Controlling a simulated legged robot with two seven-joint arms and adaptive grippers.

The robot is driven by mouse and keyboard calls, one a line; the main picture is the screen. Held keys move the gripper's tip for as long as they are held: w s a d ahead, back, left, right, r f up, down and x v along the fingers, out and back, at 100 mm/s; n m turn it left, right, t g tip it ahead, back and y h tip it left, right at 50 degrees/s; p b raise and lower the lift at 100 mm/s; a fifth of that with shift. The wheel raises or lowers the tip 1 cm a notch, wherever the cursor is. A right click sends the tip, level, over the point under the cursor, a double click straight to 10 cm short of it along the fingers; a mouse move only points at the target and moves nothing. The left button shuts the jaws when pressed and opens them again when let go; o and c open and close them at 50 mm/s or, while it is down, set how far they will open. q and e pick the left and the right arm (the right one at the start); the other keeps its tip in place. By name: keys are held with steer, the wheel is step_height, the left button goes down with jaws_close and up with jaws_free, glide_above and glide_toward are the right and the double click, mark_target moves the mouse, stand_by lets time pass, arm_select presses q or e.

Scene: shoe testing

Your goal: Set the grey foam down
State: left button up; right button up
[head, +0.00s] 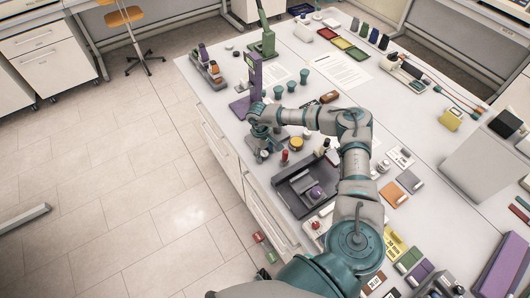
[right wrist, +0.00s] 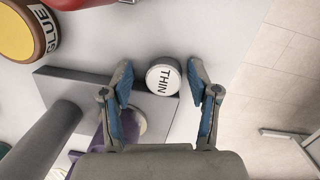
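My right gripper (head: 263,152) points down at the table's left edge in the head view. In the right wrist view its two blue-padded fingers (right wrist: 160,72) are spread apart. Between them stands a white round lid marked THIN (right wrist: 163,77), with a gap on each side. No foam shows between the fingers. A small grey square pad (head: 409,180) lies on the table to the right of my forearm, apart from the gripper; I cannot tell if it is the grey foam. My left gripper is not in view.
A dark grey tray (head: 292,196) with a purple item stands in front of the right gripper. A purple device (head: 255,80) stands behind it. An orange-lidded jar (head: 296,144) and a red-topped item (head: 285,156) are close by. An orange pad (head: 393,194) lies further right.

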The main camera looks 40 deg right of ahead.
step_height(320, 180, up, 12)
steer(key=w+a+b, duration=0.1)
steer(key=shift+w, duration=0.2)
stand_by(0.6)
